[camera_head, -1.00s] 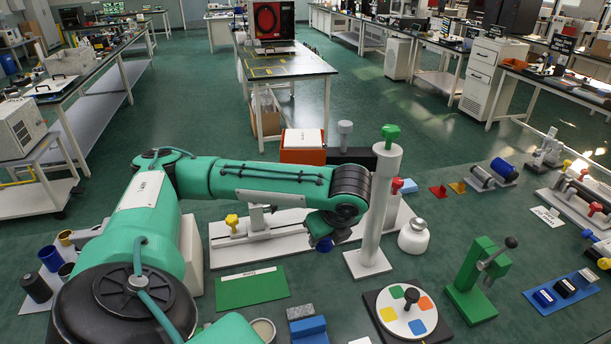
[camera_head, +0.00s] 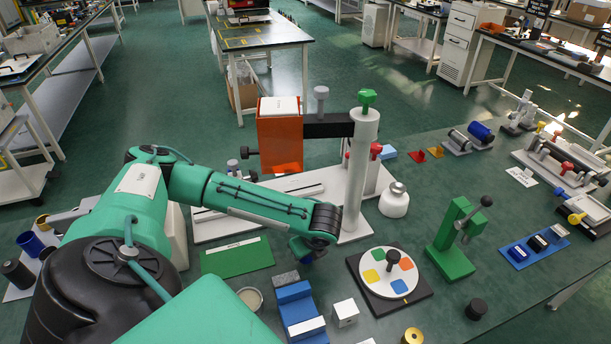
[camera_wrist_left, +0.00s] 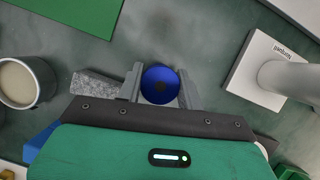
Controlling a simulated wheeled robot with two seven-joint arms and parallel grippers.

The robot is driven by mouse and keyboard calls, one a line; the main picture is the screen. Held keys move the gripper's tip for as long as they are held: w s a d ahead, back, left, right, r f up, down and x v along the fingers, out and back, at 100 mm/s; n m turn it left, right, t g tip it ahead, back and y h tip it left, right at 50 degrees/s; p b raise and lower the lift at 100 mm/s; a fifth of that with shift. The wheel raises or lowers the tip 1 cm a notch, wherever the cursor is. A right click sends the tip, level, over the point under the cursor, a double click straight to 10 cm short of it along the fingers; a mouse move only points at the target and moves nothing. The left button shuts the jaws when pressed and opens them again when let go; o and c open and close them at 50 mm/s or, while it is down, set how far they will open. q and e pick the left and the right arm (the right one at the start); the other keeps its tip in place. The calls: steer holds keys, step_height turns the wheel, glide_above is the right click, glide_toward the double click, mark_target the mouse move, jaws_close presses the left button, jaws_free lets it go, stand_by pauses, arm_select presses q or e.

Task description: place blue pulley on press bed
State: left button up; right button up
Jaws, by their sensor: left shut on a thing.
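In the head view the gripper (camera_head: 304,252) hangs over the bench between the green mat and the white column's foot; the pulley there is mostly hidden. A green press-like frame with a lever (camera_head: 450,250) stands to the right. A white column (camera_head: 360,170) carries an orange head (camera_head: 280,140). I cannot tell which part is the press bed. My right gripper is out of view.
A green mat (camera_head: 237,256) lies left of the gripper. A colour-spotted disc (camera_head: 388,272) on a black plate lies to its right. A blue block (camera_head: 296,305), a white cube (camera_head: 345,312) and a cup (camera_head: 250,298) stand in front. A white weight (camera_head: 394,200) is beyond.

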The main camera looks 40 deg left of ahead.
arm_select(q)
step_height(320, 180, down, 2)
steer(key=shift+f, duration=0.1)
steer(key=o, duration=1)
steer(key=shift+f, duration=0.1)
